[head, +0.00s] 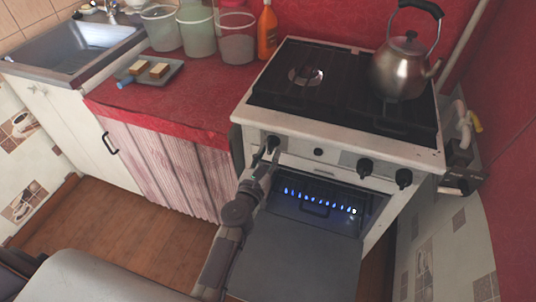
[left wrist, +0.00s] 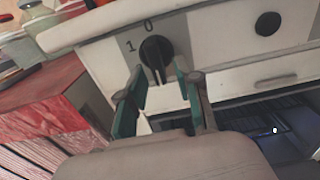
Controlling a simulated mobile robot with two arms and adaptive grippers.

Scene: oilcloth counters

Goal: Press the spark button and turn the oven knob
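The oven knob (head: 272,142) is black and sits at the left end of the white stove's front panel. In the left wrist view, the knob (left wrist: 156,52) has its grip bar near upright, with "1" and "0" marks beside and above it. The round black spark button (head: 318,151) is to its right; it also shows in the left wrist view (left wrist: 267,23). My left gripper (head: 267,160) is at the knob, its green-padded fingers (left wrist: 160,76) apart on either side of the bar's lower end. I cannot tell whether they touch it. My right gripper is out of view.
Blue flames (head: 318,199) burn in a row inside the oven. Two more black knobs (head: 365,166) (head: 403,177) are on the panel's right. A steel kettle (head: 398,70) stands on the stove top. The red counter (head: 205,95) holds tubs, a bottle and a tray.

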